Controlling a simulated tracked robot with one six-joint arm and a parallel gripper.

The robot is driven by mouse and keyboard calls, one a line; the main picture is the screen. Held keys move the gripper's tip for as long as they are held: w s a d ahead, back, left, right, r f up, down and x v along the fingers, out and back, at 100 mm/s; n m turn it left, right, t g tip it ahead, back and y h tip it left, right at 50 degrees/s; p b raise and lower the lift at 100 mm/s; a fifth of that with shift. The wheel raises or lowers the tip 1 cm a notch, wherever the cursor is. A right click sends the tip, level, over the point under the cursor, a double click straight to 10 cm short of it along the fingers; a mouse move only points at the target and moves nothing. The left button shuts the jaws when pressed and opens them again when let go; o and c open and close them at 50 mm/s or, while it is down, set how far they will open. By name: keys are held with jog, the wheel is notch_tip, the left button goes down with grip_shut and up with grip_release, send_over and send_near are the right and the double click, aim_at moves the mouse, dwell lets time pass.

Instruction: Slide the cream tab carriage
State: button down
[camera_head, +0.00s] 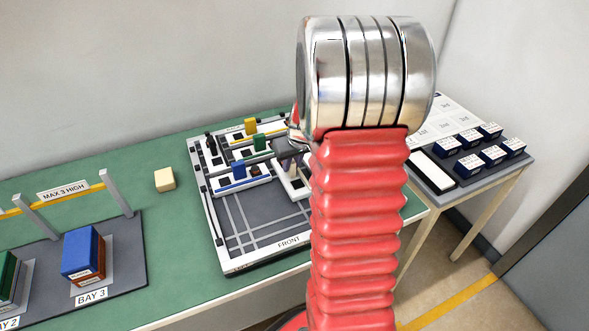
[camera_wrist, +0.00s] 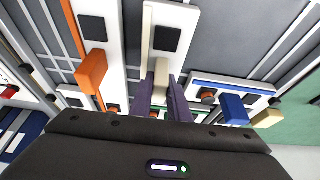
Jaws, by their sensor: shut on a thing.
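The cream tab carriage (camera_wrist: 182,14) is a white block with a dark square and a cream stripe, in the middle of the wrist view. Its cream tab (camera_wrist: 161,76) stands between the two dark fingers of my gripper (camera_wrist: 163,86), which is shut on it. In the head view the carriage (camera_head: 297,187) lies in the grey board (camera_head: 262,268), partly hidden behind my red arm. My gripper (camera_head: 287,150) shows only in part there.
An orange-tab carriage (camera_wrist: 92,70) is left of the cream one in the wrist view, and a blue-tab carriage (camera_wrist: 233,107) is right. In the head view, yellow (camera_head: 250,127) and green (camera_head: 260,143) tabs stand behind. A cream block (camera_head: 165,179) lies on the green table.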

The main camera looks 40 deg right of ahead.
jog(key=c, duration=1.7)
grip_release()
jog(key=shift+r, duration=0.15)
jog(key=v, duration=1.3)
jog(key=shift+s+r, duration=0.2)
jog(key=shift+a, duration=0.1)
